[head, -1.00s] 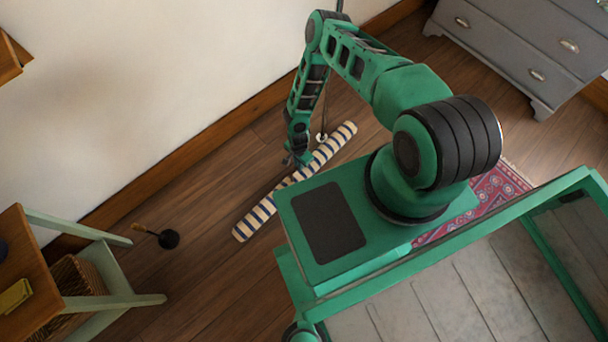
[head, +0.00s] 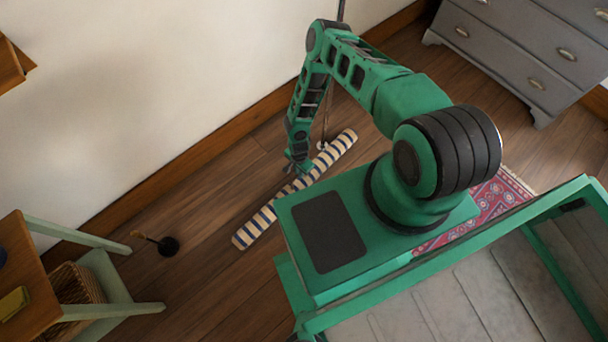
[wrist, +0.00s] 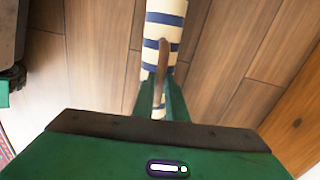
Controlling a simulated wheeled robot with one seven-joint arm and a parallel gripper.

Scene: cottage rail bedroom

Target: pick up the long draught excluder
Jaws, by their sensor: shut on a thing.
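The long draught excluder (head: 258,223) is a cream tube with dark blue stripes. In the head view it lies diagonally over the wooden floor, between the wall and my base. My gripper (head: 299,171) is at about its middle, reaching down from above. In the wrist view the excluder (wrist: 165,22) runs up from between my gripper's fingers (wrist: 161,98), which are shut on it. Part of its middle is hidden by the fingers in both views. Whether it touches the floor all along I cannot tell.
A small table (head: 22,255) with a basket under it stands at the left, with a dark round object with a handle (head: 168,245) near it. A grey chest of drawers (head: 520,45) is at the top right. A red patterned rug (head: 490,208) lies beside my base. Bare floor surrounds the excluder.

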